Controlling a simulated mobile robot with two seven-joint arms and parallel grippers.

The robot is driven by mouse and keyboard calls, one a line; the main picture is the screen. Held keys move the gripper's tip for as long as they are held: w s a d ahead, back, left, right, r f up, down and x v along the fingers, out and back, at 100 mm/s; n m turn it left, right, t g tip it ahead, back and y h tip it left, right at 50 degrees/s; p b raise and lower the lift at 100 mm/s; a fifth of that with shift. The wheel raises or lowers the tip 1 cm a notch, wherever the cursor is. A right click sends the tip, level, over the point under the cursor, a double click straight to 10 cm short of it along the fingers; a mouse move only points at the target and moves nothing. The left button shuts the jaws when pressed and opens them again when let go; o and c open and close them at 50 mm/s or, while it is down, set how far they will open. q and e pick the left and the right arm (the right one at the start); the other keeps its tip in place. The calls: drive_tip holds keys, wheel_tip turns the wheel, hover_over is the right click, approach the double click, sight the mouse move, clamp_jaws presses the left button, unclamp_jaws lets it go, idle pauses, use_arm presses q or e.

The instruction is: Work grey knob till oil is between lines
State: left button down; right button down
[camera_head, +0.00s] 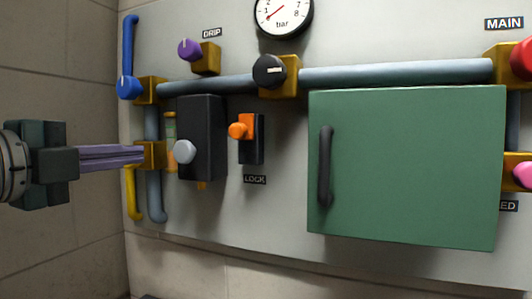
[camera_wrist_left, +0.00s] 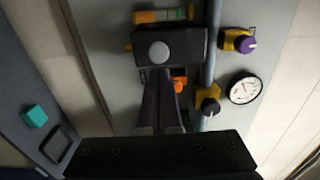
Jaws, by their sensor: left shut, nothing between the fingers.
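The grey knob (camera_head: 184,152) sits on the front of a black box on the wall panel. It also shows in the left wrist view (camera_wrist_left: 158,52), just beyond my fingertips. A sight glass (camera_head: 170,128) with yellow-orange and greenish parts stands behind the box, mostly hidden in the head view. More of it shows in the left wrist view (camera_wrist_left: 163,15), but I cannot read the oil level or lines. My left gripper (camera_head: 143,152) is shut and empty, pointing right, left of the knob in the head view. In the left wrist view its fingers (camera_wrist_left: 160,78) point at the knob. My right gripper is not in view.
An orange knob (camera_head: 238,131) labelled LOCK sits right of the black box. A green door (camera_head: 420,165) with a dark handle stands farther right. A purple knob (camera_head: 189,49), black knob (camera_head: 268,71), blue lever (camera_head: 129,86) and pressure gauge (camera_head: 283,14) surround the pipes.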

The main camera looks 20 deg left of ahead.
sight(181, 151)
use_arm(q)
drive_tip(key=shift+w+a+p, duration=0.15)
drive_tip(key=shift+w+p, duration=0.7)
drive_tip(key=shift+w, duration=1.1)
drive_tip(key=shift+w+a+p, duration=0.1)
drive_tip(key=shift+w+p, duration=0.75)
drive_tip(key=shift+w, duration=1.2)
drive_tip(key=shift+f, duration=0.1)
